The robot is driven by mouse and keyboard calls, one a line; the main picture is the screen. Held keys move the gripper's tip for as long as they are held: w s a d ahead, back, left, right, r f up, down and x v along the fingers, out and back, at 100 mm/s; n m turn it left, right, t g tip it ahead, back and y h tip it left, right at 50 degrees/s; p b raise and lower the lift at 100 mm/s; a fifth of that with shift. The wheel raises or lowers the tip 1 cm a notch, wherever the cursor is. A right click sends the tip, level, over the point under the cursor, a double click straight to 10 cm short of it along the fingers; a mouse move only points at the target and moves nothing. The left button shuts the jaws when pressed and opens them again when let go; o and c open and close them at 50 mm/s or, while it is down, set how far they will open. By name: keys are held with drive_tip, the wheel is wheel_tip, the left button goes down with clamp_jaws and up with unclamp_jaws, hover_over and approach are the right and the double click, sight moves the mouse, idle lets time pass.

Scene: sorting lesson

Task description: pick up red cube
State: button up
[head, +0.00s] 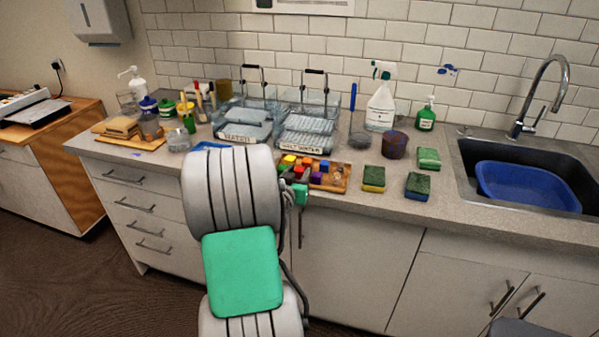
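A wooden tray (336,186) of small coloured blocks sits near the counter's front edge, just right of my arm. A red cube (316,177) appears to be among yellow, orange and purple blocks on it; the blocks are small and crowded. My arm rises from the bottom of the view and covers the tray's left side. The end of my arm (300,194) shows only as a small green and grey part at the tray's front left. The fingers cannot be made out, so I cannot see whether they are open or hold anything.
Sponges (374,178), a dark red cup (394,145) and a spray bottle (381,105) are to the right. A sink with a blue basin (530,183) is farther right. Jars and brushes crowd the left.

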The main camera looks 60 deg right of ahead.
drive_tip(key=shift+c, duration=0.3)
clamp_jaws()
